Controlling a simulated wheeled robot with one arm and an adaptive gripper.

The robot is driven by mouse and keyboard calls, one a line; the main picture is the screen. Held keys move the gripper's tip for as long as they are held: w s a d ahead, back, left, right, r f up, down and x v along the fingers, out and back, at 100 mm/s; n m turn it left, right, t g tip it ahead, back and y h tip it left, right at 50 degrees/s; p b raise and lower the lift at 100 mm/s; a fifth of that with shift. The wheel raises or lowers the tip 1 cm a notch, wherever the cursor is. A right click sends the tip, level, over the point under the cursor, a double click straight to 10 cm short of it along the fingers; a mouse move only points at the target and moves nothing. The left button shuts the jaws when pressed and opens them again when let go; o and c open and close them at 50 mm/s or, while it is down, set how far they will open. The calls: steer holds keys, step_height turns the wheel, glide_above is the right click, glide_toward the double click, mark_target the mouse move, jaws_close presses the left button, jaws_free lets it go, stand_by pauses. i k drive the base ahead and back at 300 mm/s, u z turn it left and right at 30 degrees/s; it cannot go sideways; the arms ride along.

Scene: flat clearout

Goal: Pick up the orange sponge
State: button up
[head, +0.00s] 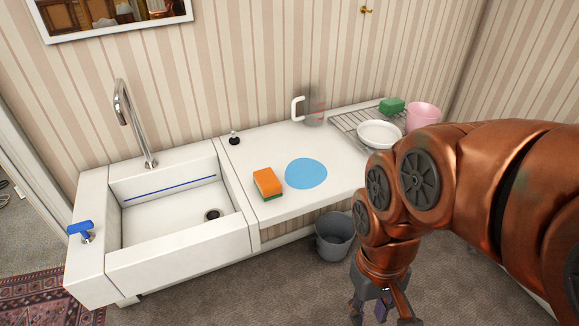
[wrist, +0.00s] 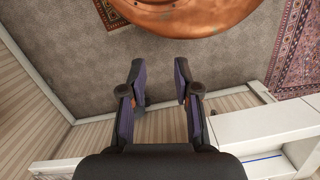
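The orange sponge (head: 267,182) with a green underside lies on the white counter, just right of the sink and left of a light blue round mat (head: 306,173). It does not show in the wrist view. My gripper (head: 386,308) hangs low in front of the counter, to the right of and well apart from the sponge, partly cut off by the bottom edge. In the wrist view my gripper (wrist: 159,85) has its two fingers apart with nothing between them, over grey carpet.
A white sink (head: 165,215) with a tall tap (head: 132,120) is at left. A clear jug (head: 313,106), wire rack (head: 355,122), white bowl (head: 379,134), green sponge (head: 391,105) and pink cup (head: 422,116) stand at the counter's right. A grey bucket (head: 335,238) stands below on the floor.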

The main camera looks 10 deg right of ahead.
mark_target(268, 185)
steer(key=u, duration=0.55)
steer(key=k, duration=0.65)
steer(key=u, duration=0.95)
steer(key=i, duration=1)
steer(key=z, duration=0.4)
